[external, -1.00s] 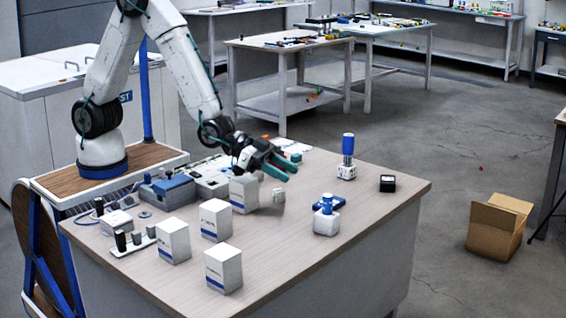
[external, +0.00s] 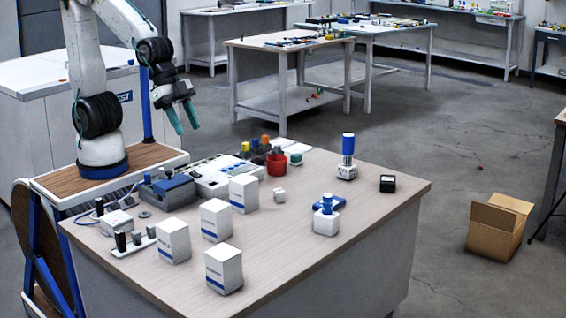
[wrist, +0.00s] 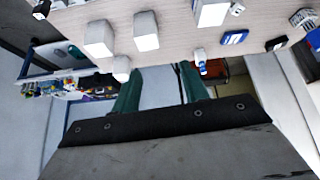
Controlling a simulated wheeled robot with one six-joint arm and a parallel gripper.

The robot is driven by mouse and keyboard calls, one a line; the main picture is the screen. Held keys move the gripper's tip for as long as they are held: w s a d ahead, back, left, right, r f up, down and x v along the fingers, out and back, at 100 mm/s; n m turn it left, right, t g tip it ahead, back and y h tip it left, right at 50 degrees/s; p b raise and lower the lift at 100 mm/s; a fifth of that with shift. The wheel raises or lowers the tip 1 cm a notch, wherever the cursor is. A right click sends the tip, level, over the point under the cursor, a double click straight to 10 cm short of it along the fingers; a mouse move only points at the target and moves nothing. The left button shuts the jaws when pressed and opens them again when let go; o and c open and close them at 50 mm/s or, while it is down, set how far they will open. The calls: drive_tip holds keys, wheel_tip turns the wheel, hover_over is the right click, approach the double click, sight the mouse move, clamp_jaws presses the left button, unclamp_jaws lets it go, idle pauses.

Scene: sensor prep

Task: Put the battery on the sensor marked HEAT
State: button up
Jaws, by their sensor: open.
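My gripper (external: 185,128) is open and empty, raised behind the table's back left part with its fingers pointing down; its two fingers also show apart in the wrist view (wrist: 160,88). Several white boxes with blue stripes, including a back one (external: 243,194) and a front one (external: 224,270), stand on the table. Their markings are too small to read, so I cannot tell which says HEAT. Dark upright cylinders (external: 121,241) stand on a white tray at the left. A white cube with a blue cylinder on top (external: 348,150) stands at the back right. I cannot tell which thing is the battery.
A white unit with a blue top (external: 326,218) and a small black box (external: 388,184) are on the right. A small white cube (external: 279,195) lies mid-table. A red cup (external: 276,164) and a grey-blue case (external: 168,191) are at the back. The front right is clear.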

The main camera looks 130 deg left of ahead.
drive_tip(key=s+d+r+g, duration=0.1)
drive_tip(key=s+d+g, duration=0.1)
drive_tip(key=s, duration=0.9)
drive_tip(key=s+d+r+m+g, duration=0.1)
drive_tip(key=s+r+g, duration=0.1)
drive_tip(key=s, duration=0.9)
drive_tip(key=shift+s+d+g, duration=0.35)
drive_tip(key=shift+s+g, duration=0.05)
drive_tip(key=shift+g, duration=0.2)
